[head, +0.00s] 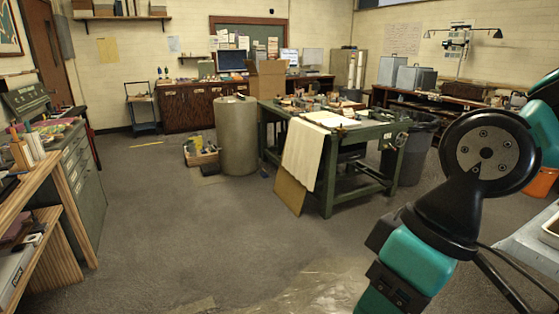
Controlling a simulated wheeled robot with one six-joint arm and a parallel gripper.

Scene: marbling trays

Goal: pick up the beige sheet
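A beige sheet (303,153) hangs over the left front edge of the green worktable (353,143) in the middle of the room. Its upper end lies at the tabletop edge and its lower end hangs beside the table leg. A darker tan board or sheet (290,195) leans below it, reaching the floor. A white sheet (328,118) lies flat on the tabletop. My arm's teal and black links fill the right side of the view, well in front of the table. My gripper is out of the picture.
A grey cylinder (237,140) and a low box of items (201,154) stand left of the table. A dark bin (417,148) stands right of it. Drawers (81,180) line the left side. Crumpled clear plastic (320,291) lies on the near floor. The carpet between is open.

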